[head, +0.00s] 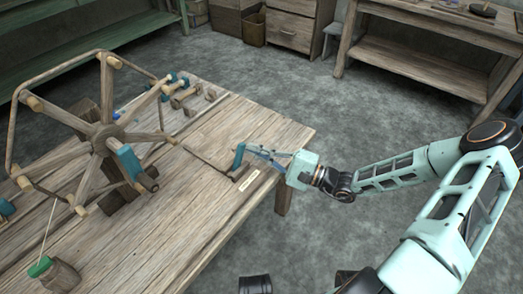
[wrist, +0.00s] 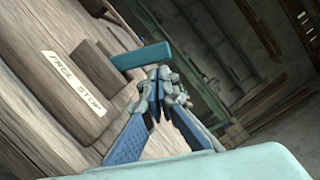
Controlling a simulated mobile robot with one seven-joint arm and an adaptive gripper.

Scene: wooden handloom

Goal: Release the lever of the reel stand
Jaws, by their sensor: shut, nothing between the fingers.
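The reel stand (head: 103,138) is a wooden spoked reel on the table at the left in the head view. A dark lever rod (head: 207,163) runs from near it toward the table's right edge and ends in an upright teal handle (head: 239,156). The teal handle (wrist: 140,56) also shows in the wrist view, beside a brown block and a pale label (wrist: 73,80) reading "FREE STOP". My gripper (head: 252,150) is shut and empty, just right of the handle. In the wrist view its fingertips (wrist: 164,76) are close to the handle's end; I cannot tell whether they touch.
The wooden table (head: 215,215) holds small wooden and teal parts (head: 183,96) at the back and a green-topped spool (head: 50,272) in front. A workbench (head: 420,60) and drawers (head: 292,25) stand at the back.

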